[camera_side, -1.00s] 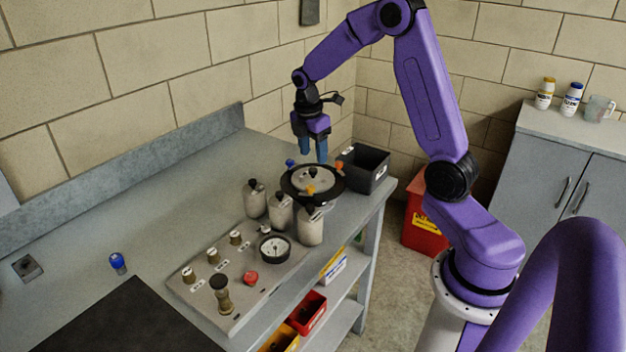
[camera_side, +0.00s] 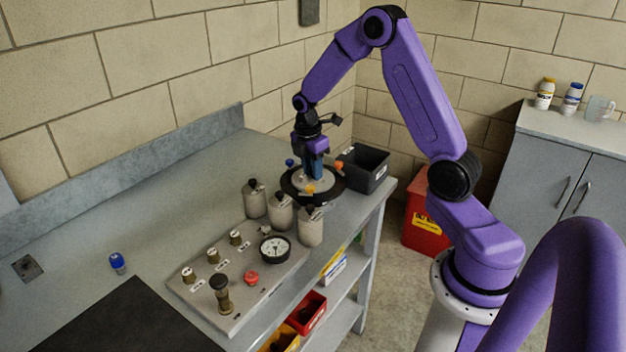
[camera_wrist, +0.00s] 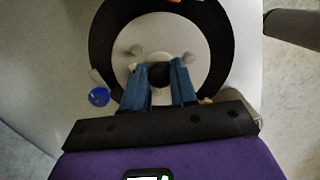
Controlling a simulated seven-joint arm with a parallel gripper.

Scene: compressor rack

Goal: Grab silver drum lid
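The silver drum lid (camera_side: 300,183) lies flat inside a black ring on the bench, near its far right end. In the wrist view the lid (camera_wrist: 190,38) is a pale disc with a dark round knob (camera_wrist: 159,75) at its middle. My gripper (camera_side: 312,174) points down at the lid. Its two blue fingers, in the wrist view (camera_wrist: 160,82), stand apart on either side of the knob. A narrow gap seems to remain between fingers and knob, and I cannot tell whether they touch it. In the side view the fingers hide the knob.
A dark open bin (camera_side: 378,172) is close on the right. Several grey canisters, including one (camera_side: 311,228), stand in front, beside a panel with a gauge (camera_side: 274,248). The bench's left is mostly clear.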

